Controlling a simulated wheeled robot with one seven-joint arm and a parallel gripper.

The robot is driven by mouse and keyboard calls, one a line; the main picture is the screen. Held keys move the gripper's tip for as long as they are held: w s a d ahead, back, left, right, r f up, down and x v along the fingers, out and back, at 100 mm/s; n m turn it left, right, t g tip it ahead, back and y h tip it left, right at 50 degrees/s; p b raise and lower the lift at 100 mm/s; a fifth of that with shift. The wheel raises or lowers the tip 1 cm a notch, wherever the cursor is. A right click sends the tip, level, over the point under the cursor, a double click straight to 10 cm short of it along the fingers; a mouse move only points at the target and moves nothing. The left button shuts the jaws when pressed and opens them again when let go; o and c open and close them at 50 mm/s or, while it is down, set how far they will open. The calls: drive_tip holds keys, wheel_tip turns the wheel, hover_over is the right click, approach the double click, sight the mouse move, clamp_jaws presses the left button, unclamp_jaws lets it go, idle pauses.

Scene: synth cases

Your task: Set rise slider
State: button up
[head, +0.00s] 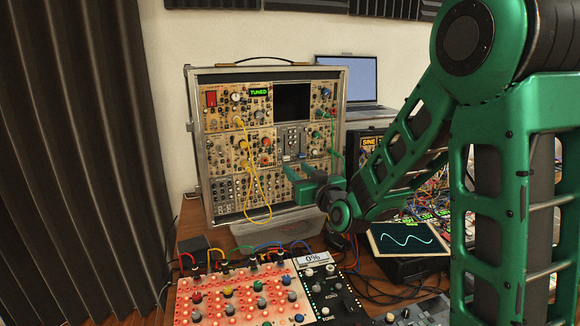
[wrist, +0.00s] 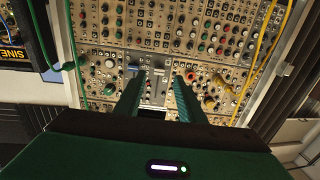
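A modular synth case (head: 212,203) stands upright at the back of the table, packed with panels of knobs. A slider module (head: 292,138) with upright slots sits at mid height, right of centre; its labels are too small to read, so I cannot tell which slider is rise. My gripper (head: 292,178) is in front of the case, just below that module. In the wrist view my gripper (wrist: 160,77) has its two green fingers apart, with the slider module (wrist: 156,90) showing between and beyond them. Nothing is held. I cannot tell whether the fingertips touch the panel.
Yellow patch cables (head: 247,165) hang on the case's left part, and a green cable (head: 333,135) is at its right. A plastic bin (head: 262,232), a red-lit panel (head: 235,290) and a scope screen (head: 408,238) stand in front. A laptop (head: 350,80) is behind.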

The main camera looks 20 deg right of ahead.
sight(287, 161)
drive_tip(key=w, duration=0.6)
drive_tip(key=shift+a, duration=0.4)
clamp_jaws()
